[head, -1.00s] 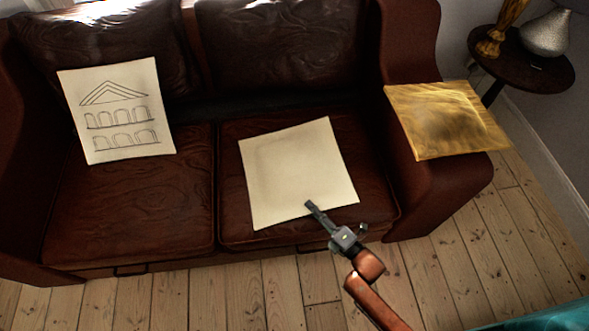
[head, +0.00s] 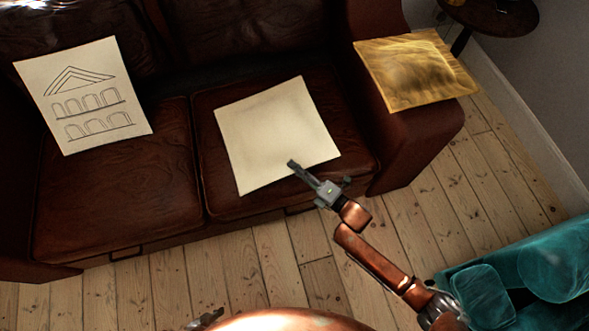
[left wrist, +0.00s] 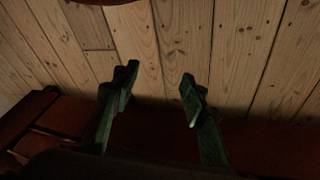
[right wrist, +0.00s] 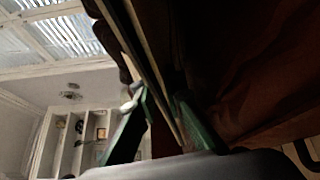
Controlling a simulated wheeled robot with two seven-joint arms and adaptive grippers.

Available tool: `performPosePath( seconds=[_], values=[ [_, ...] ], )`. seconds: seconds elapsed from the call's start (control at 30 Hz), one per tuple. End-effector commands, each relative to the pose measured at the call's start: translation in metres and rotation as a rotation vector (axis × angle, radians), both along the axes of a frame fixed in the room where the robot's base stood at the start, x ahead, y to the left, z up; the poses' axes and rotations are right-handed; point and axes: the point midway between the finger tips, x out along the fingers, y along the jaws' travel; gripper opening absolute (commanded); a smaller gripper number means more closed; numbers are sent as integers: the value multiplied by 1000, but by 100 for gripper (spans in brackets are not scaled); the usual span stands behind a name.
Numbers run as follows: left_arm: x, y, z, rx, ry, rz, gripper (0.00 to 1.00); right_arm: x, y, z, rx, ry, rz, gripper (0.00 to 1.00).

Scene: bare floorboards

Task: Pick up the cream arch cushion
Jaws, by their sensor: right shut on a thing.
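A flat, square cream cushion with a drawing of arches and a pediment (head: 85,95) leans on the left seat of the brown leather sofa. A plain cream cushion (head: 275,125), with no arches on its visible face, is over the right seat. My right gripper (head: 292,164) is shut on its front edge. In the right wrist view my right gripper (right wrist: 158,108) has the thin cushion edge between its fingers. I cannot tell whether the cushion touches the seat. My left gripper (head: 205,318) shows only partly at the bottom; the left wrist view shows it open and empty (left wrist: 158,82).
A gold cushion (head: 418,72) lies on the sofa's right arm (head: 400,135). A teal armchair (head: 510,275) stands at the lower right. A dark round side table (head: 490,18) is at the top right. Bare floorboards (head: 230,265) lie in front of the sofa.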

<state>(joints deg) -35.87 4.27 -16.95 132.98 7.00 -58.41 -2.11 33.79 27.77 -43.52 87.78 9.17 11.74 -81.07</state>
Motion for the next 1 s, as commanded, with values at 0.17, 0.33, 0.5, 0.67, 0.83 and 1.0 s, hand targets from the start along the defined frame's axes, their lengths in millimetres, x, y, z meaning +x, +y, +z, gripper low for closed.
performPosePath(
  seconds=[0.17,0.33,0.5,0.67,0.83,1.0],
  values=[
    [-23,21,36,57,108,-10,40,-15,10,38,5,-11,1,0],
    [-47,39,62,106,213,-10,40,-29,19,56,4,-11,1,0],
    [-68,53,84,144,295,-5,40,-41,26,71,5,-9,2,0],
    [-79,63,72,172,344,-1,40,-63,40,85,7,-8,2,0],
    [-81,67,38,181,345,-2,40,-79,49,91,6,-9,2,0],
    [-85,71,6,189,345,-2,40,-97,60,100,6,-7,1,0]
  ],
)
